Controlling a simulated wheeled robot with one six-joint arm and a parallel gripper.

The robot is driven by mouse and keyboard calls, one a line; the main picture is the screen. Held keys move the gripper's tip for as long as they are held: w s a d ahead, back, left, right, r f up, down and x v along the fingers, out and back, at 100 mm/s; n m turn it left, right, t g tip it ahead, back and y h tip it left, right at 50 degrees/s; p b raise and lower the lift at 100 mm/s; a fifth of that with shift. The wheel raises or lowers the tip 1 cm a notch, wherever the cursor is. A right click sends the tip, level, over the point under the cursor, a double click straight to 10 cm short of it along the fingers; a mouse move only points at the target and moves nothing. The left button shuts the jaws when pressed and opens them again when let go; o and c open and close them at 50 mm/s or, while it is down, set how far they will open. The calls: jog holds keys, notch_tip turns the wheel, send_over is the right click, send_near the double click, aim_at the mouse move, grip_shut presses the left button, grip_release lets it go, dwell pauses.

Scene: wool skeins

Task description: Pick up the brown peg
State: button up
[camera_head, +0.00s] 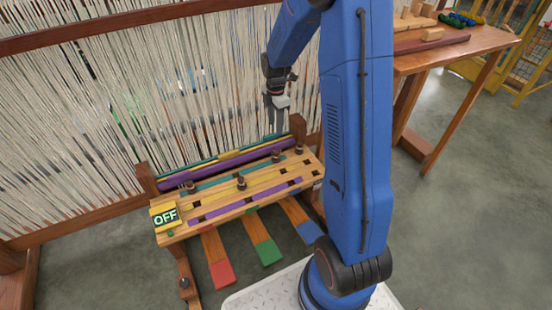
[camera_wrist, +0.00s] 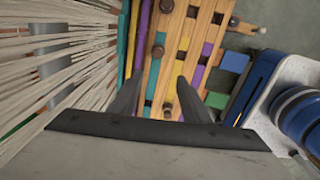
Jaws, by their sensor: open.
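Several brown pegs stand in a light wooden board with square holes (camera_head: 215,205). One brown peg (camera_head: 241,182) is near its middle, another (camera_head: 192,187) toward its left, and two more (camera_head: 278,156) (camera_head: 298,148) toward its right. I cannot tell which one the task names. My gripper (camera_head: 275,122) is open and empty, above the board's back right side, pointing down. In the wrist view the open fingers (camera_wrist: 156,86) frame part of the board. One peg (camera_wrist: 167,108) shows between them, with others (camera_wrist: 158,48) (camera_wrist: 167,6) farther along.
Loom threads (camera_head: 130,95) hang close behind my gripper. Purple and teal bars (camera_head: 230,165) run along the board's back. A yellow "OFF" sign (camera_head: 165,215) sits at its left end. Coloured pedals (camera_head: 222,274) lie below. A wooden table (camera_head: 450,50) stands at the right.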

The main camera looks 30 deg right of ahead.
aim_at(276, 152)
jog(key=shift+n, duration=0.5)
jog(key=f, duration=0.6)
jog(key=w+f, duration=0.1)
jog(key=f, duration=1.3)
jog(key=shift+w+d+f, duration=0.1)
jog(key=shift+w+d, duration=0.05)
jog(key=shift+d, duration=0.25)
jog(key=shift+c, duration=0.3)
jog(key=c, duration=0.8)
